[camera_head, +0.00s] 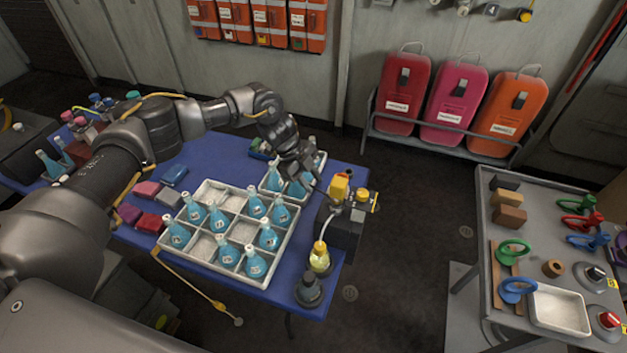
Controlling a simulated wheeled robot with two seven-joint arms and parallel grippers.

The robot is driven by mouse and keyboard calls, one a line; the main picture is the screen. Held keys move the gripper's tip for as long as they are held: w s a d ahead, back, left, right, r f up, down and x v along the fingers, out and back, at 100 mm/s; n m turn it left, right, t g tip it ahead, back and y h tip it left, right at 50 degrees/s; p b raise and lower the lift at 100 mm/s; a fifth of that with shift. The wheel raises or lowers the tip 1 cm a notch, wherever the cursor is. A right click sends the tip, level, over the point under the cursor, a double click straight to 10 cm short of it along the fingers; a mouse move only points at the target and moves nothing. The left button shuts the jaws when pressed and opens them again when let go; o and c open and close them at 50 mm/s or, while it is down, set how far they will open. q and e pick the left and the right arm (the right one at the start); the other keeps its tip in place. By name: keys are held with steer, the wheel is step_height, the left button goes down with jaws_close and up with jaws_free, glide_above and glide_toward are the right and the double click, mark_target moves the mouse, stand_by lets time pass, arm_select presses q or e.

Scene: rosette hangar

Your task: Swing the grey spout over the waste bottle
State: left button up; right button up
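A pump-like device (342,228) with a dark body and yellow parts stands at the right end of the blue table. A pale grey curved spout (328,229) comes off it and bends down toward a bottle with yellow contents (320,261), with its tip at or just over the neck. A dark grey bottle (309,289), perhaps the waste bottle, stands in front of it near the table's corner. My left gripper (320,187) is just left of the device, pointing down and right; its fingers are small and dark, and their gap is unclear. My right gripper is out of view.
A white divided tray (281,253) with several blue flasks lies left of the device. A smaller tray (265,187) with flasks is under my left gripper. A grey cart (492,205) with tools stands right, across open floor.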

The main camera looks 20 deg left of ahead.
arm_select(q)
steer(key=shift+x, duration=0.85)
steer(key=shift+c, duration=0.3)
jaws_close()
